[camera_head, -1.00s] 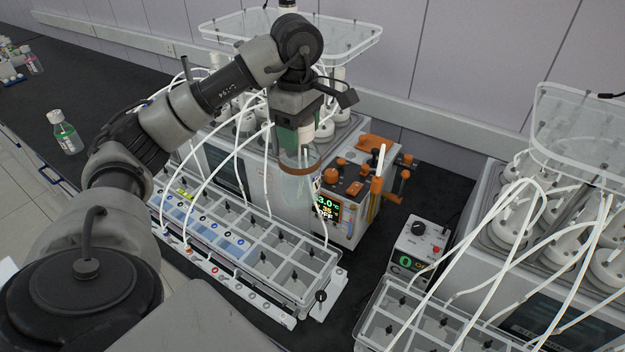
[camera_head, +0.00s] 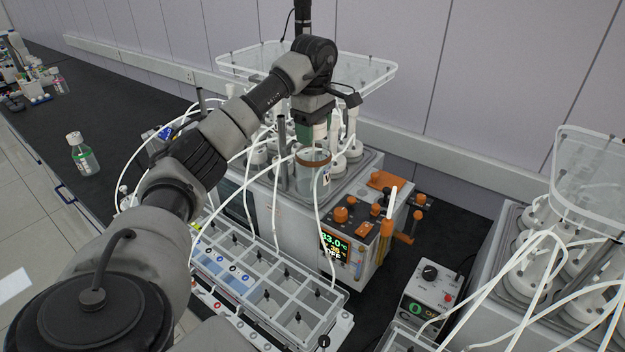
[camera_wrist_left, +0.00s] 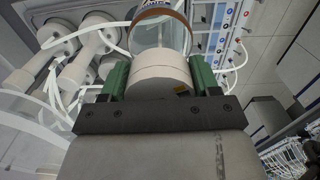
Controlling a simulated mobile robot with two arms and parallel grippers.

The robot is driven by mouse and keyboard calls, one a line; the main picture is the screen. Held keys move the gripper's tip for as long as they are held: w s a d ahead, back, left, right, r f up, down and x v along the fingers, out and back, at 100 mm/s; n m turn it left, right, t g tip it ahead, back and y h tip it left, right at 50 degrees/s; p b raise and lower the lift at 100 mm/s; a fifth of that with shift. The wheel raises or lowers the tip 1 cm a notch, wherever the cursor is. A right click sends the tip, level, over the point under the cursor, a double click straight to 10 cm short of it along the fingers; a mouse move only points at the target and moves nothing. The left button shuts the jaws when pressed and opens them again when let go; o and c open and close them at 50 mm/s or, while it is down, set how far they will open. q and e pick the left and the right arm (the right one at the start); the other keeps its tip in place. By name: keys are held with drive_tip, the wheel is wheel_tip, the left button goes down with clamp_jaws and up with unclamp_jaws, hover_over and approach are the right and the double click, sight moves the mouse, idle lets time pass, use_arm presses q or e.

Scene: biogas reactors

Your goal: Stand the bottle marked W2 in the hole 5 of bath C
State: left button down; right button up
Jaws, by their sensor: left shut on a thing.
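My left gripper (camera_head: 312,128) is shut on the white cap of a clear glass bottle (camera_head: 313,172) with a brown band near its top. The bottle hangs upright, over or just in front of the top of a white bath (camera_head: 290,215). Its label is too small to read. The left wrist view shows the cap (camera_wrist_left: 160,72) between the green fingers, with the glass beyond. White-capped bottles (camera_head: 352,145) stand in the bath top behind. The bath's letter and hole numbers are not readable, and no empty hole shows clearly. My right gripper is not in view.
White tubes loop around the held bottle. A clear raised plate (camera_head: 370,72) stands above the bath. Orange knobs and a display (camera_head: 335,245) are at its right end. A compartment tray (camera_head: 285,290) lies in front. A second bath (camera_head: 525,255) is at right, a loose bottle (camera_head: 82,155) at left.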

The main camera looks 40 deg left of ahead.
use_arm(q)
drive_tip(key=shift+w+a+r+p, duration=0.15)
drive_tip(key=shift+w+a+r, duration=0.05)
drive_tip(key=shift+w+a, duration=0.4)
drive_tip(key=shift+w+a+r+p, duration=0.15)
drive_tip(key=shift+w+a, duration=0.3)
drive_tip(key=shift+a, duration=0.1)
wheel_tip(320, 180, down, 18)
drive_tip(key=w+a+b, duration=0.1)
drive_tip(key=b, duration=0.2)
drive_tip(key=shift+a+f, duration=0.15)
drive_tip(key=shift+f, duration=0.05)
drive_tip(key=shift+w+f, duration=0.1)
drive_tip(key=shift+f, duration=0.05)
drive_tip(key=shift+c, duration=1.2)
unclamp_jaws()
